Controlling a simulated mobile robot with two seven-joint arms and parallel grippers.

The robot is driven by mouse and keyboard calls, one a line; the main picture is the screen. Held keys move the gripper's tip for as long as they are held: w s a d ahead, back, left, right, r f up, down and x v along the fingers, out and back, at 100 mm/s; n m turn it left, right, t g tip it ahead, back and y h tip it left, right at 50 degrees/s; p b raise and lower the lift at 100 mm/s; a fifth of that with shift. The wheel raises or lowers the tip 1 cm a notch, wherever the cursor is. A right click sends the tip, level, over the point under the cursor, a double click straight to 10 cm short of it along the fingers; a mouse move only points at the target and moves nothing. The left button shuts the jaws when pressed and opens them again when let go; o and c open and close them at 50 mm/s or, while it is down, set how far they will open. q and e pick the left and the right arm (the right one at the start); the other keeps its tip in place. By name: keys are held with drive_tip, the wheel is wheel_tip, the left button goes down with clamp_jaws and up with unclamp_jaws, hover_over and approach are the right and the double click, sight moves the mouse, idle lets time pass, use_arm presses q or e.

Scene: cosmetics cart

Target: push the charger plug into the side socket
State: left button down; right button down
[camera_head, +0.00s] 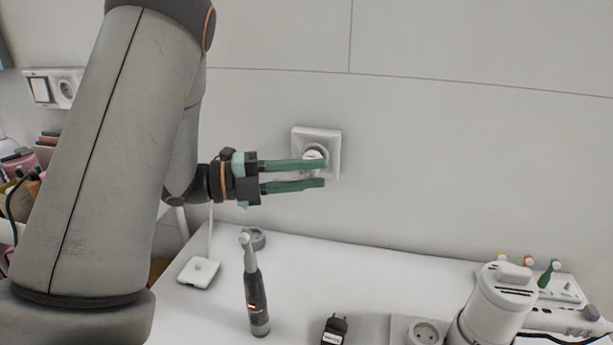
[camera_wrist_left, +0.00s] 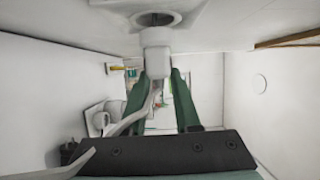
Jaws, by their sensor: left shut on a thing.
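The white charger plug (camera_wrist_left: 156,62) sits between the green fingers of my left gripper (camera_head: 324,174), which is shut on it. In the left wrist view the fingers (camera_wrist_left: 160,80) flank the plug, and its white cable (camera_wrist_left: 137,120) trails back. The plug's front faces the round recess of the white wall socket (camera_head: 333,136) and is at or very near it. The socket also shows in the left wrist view (camera_wrist_left: 176,20). I cannot tell how deep the plug sits. The fingers partly hide it in the head view (camera_head: 314,155). My right gripper is not in view.
A white charger base (camera_head: 199,272), an electric toothbrush (camera_head: 256,300) and a black plug (camera_head: 335,330) are on the white table. A white cylindrical device (camera_head: 495,305) and another socket (camera_head: 426,332) stand at the right. A switch-and-socket plate (camera_head: 53,89) is on the wall at left.

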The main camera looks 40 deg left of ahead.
use_arm(q)
drive_tip(key=shift+w+a, duration=0.5)
drive_tip(key=shift+w, duration=0.4)
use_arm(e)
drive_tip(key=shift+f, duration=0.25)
use_arm(q)
drive_tip(key=c, duration=0.5)
unclamp_jaws()
drive_tip(key=shift+c, duration=0.2)
drive_tip(key=shift+b+v, duration=0.45)
drive_tip(key=shift+v, duration=0.35)
drive_tip(key=b+v, duration=0.1)
drive_tip(key=v, duration=1)
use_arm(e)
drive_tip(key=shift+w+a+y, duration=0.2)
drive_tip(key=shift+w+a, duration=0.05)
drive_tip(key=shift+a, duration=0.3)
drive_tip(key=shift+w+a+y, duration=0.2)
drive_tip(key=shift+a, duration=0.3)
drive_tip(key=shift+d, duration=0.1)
